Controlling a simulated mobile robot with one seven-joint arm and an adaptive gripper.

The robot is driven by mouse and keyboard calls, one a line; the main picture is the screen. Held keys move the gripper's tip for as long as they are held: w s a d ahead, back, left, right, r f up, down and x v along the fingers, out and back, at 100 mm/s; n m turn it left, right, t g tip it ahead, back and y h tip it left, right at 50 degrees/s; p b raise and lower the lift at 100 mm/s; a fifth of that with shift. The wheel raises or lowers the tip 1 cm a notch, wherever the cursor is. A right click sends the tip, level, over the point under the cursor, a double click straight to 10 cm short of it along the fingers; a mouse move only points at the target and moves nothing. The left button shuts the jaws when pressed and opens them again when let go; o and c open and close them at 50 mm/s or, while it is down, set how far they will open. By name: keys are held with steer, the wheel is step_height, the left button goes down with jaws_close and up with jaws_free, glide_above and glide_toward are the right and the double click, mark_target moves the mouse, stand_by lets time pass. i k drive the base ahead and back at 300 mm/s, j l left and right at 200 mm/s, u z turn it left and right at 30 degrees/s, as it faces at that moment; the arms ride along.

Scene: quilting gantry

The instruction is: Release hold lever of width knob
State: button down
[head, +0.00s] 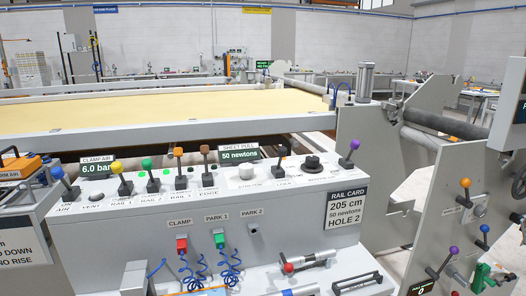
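The grey control console carries a row of levers and knobs. A dark knob (312,163) stands near its right end; the small label below it is too small to read surely. A lever with a purple ball (354,146) rises to its right, tilted. A dark-topped lever (281,151) stands to its left, with a label that seems to read LOCK. A pale round knob (247,172) sits further left. I cannot tell from the labels which is the width knob or its hold lever. My gripper is not in view.
Several more coloured levers, including a yellow one (117,168), fill the console's left. A RAIL CARD (347,206) is on its front. Red (182,245) and green (219,240) air connectors hang below with blue hoses. A right side panel (450,240) has more levers.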

mark_target(354, 145)
steer(key=i+z, duration=0.1)
steer(key=i, duration=0.85)
